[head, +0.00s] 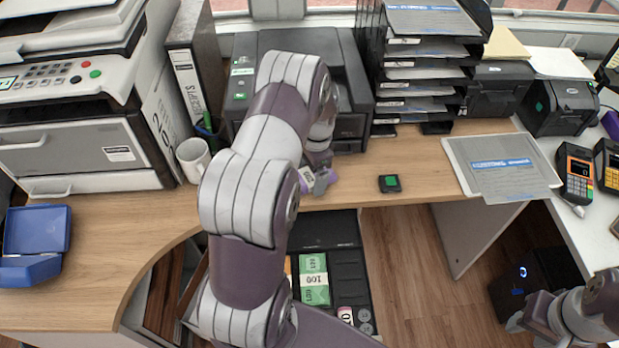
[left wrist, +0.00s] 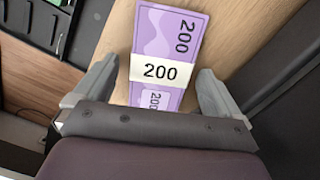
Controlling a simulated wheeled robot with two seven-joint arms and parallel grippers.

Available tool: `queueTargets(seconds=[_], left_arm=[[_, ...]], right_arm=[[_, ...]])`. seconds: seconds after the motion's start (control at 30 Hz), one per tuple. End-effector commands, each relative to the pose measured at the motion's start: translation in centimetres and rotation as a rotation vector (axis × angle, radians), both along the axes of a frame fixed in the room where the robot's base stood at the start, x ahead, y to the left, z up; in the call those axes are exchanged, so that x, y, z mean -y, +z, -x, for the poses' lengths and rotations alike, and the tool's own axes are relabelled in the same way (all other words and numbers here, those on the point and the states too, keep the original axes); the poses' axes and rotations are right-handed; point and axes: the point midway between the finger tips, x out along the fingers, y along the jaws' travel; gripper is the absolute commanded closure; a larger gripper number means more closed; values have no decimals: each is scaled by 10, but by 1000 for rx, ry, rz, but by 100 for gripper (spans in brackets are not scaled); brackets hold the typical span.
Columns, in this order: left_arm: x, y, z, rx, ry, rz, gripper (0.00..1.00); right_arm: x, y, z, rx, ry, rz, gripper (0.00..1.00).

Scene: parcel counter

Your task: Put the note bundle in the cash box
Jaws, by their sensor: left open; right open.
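The purple note bundle, marked 200 with a white paper band, lies flat on the wooden counter in the left wrist view (left wrist: 168,40). In the head view it is mostly hidden by my left gripper (head: 318,182). That gripper is open, with its fingers (left wrist: 157,88) on either side of the bundle and visible gaps to it. My right gripper (head: 535,318) is open and empty at the lower right, away from the counter.
An open drawer (head: 345,262) below the counter edge holds a green note bundle (head: 314,280) and coins. A printer (head: 80,100), pen cup (head: 193,158) and binder stand at the left. A small dark green-marked item (head: 389,183) lies right of the bundle. Paper trays stand behind.

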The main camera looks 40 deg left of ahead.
Motion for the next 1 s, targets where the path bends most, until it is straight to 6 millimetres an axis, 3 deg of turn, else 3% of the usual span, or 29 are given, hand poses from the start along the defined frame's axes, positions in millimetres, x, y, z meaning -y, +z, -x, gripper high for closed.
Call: queueTargets(seconds=[0.2, 0.27, 0.4, 0.5, 0.7, 0.87, 1.0], left_arm=[[0, -2, 0, 1, 0, 0, 2], [0, -2, 0, 1, 0, 0, 18], [0, -2, 0, 1, 0, 0, 64], [0, -2, 0, 2, 0, -1, 73], [0, 0, 0, 2, 0, -1, 73], [-1, 12, -1, 4, 0, -2, 73], [14, 14, 17, 0, -2, 0, 73]], right_arm=[[0, 0, 0, 0, 0, 0, 57], [0, 0, 0, 0, 0, 0, 57], [0, 0, 0, 0, 0, 0, 57], [0, 0, 0, 0, 0, 0, 57], [0, 0, 0, 0, 0, 0, 57], [0, -1, 0, 0, 0, 0, 57], [0, -2, 0, 0, 0, 0, 57]])
